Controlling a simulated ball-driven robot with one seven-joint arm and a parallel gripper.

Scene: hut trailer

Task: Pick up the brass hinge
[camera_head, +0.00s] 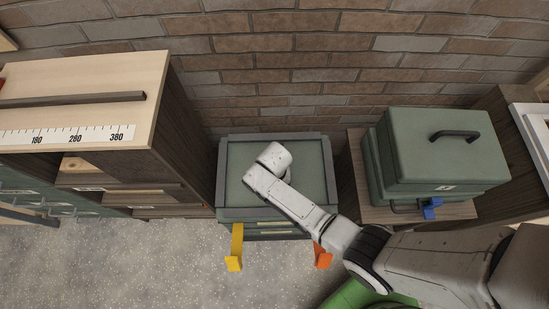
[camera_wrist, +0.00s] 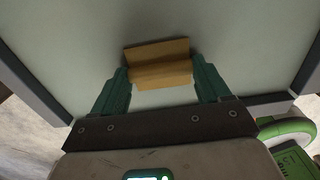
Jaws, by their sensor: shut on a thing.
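The brass hinge (camera_wrist: 158,62) is a small golden-brown folded piece, seen in the wrist view between my two green fingers. My gripper (camera_wrist: 162,76) is shut on it, with one finger at each end of the hinge. The pale grey-green top of a low cabinet (camera_wrist: 230,35) is behind the hinge; I cannot tell whether the hinge touches it. In the head view my arm reaches over the cabinet top (camera_head: 310,180), and the gripper and hinge are hidden beneath my wrist.
The cabinet top has a raised dark rim (camera_head: 277,138). A wooden workbench (camera_head: 120,85) stands left. A green toolbox (camera_head: 440,150) sits right. A brick wall (camera_head: 300,60) closes the back.

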